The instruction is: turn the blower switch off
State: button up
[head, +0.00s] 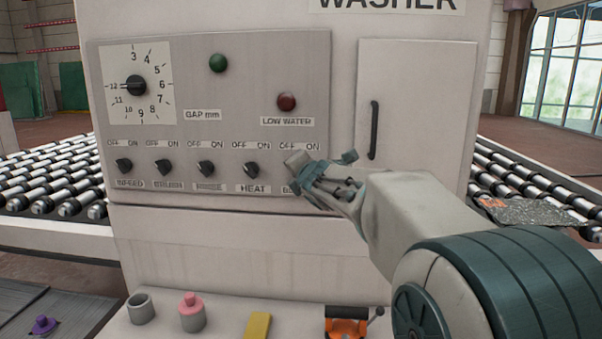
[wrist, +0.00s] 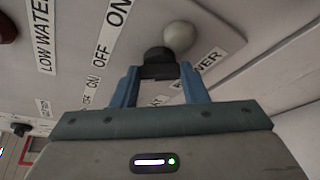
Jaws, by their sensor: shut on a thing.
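The blower switch (wrist: 157,60) is a dark knob at the panel's lower right end. In the wrist view it sits between the fingertips of my gripper (wrist: 160,78), which is shut on it. A pale rounded piece (wrist: 178,37) shows right beside the knob. The OFF and ON labels and part of the blower label are readable there. In the head view my gripper (head: 318,172) covers the switch, so which way it points is hidden.
The grey control panel (head: 245,100) carries several other knobs in a row, with the heat knob (head: 251,170) nearest on the left. A door with a dark handle (head: 374,130) is to the right. A ledge below holds a pink-topped pot (head: 191,312) and a yellow block (head: 258,325).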

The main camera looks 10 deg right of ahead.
dwell(0.3)
jog(key=o, duration=1)
jog(key=shift+c, duration=0.2)
jog(key=p+v, duration=0.2)
jog(key=v, duration=1.1)
jog(key=shift+s, duration=0.35)
